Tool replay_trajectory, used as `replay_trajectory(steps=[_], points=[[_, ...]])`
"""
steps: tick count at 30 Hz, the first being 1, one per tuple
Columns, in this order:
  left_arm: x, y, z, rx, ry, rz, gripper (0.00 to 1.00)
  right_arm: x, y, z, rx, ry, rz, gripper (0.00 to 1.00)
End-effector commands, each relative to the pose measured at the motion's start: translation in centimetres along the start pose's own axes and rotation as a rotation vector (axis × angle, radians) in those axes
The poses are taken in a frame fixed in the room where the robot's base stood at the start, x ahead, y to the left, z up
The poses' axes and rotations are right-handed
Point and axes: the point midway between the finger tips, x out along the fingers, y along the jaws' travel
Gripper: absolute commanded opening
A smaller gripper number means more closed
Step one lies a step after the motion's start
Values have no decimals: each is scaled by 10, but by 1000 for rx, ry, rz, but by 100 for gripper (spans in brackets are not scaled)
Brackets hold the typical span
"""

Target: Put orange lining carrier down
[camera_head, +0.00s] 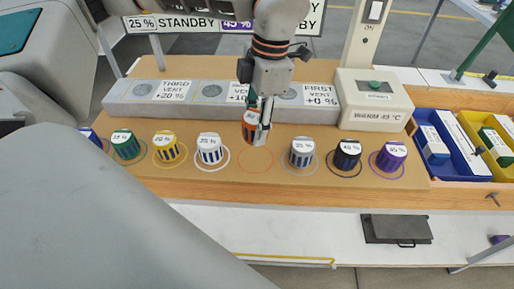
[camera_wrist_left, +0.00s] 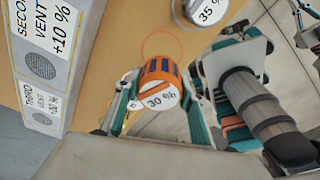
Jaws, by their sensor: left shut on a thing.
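My left gripper (camera_head: 258,122) points down over the brown bench board and is shut on the orange lining carrier (camera_head: 250,127). The carrier, labelled 30 % in the left wrist view (camera_wrist_left: 158,84), sits between the gripper's teal fingers (camera_wrist_left: 158,105). An empty orange ring (camera_head: 256,160) is marked on the board. In the head view the carrier shows just above and slightly left of this ring. In the left wrist view the ring (camera_wrist_left: 165,34) shows beyond the carrier, so the carrier appears off the board.
A white carrier (camera_head: 210,150) and a grey carrier (camera_head: 302,153) stand in rings either side of the orange ring. Yellow (camera_head: 166,147), green (camera_head: 125,144), black (camera_head: 347,154) and purple (camera_head: 391,156) carriers stand farther out. The vent block (camera_head: 210,101) and warm box (camera_head: 372,103) stand behind.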

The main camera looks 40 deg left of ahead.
Motion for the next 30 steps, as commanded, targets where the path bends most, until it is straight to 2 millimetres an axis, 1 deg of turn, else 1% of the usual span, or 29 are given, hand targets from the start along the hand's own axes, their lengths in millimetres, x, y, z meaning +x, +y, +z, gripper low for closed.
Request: replay_trajectory(steps=[1,3,6,11,19,30], points=[[13,0,1,1,4,-3,13,1,1,0,-1,2,2,0],[24,0,3,0,4,-2,13,2,3,-2,-3,7,6,0],[33,0,5,-1,1,-1,13,3,5,-4,-5,11,9,0],[40,0,6,0,1,-1,13,4,6,-4,-7,12,10,0],[76,0,11,1,4,-2,13,6,4,4,-10,3,9,0],[80,0,12,0,0,0,13,5,3,4,-10,2,8,0]])
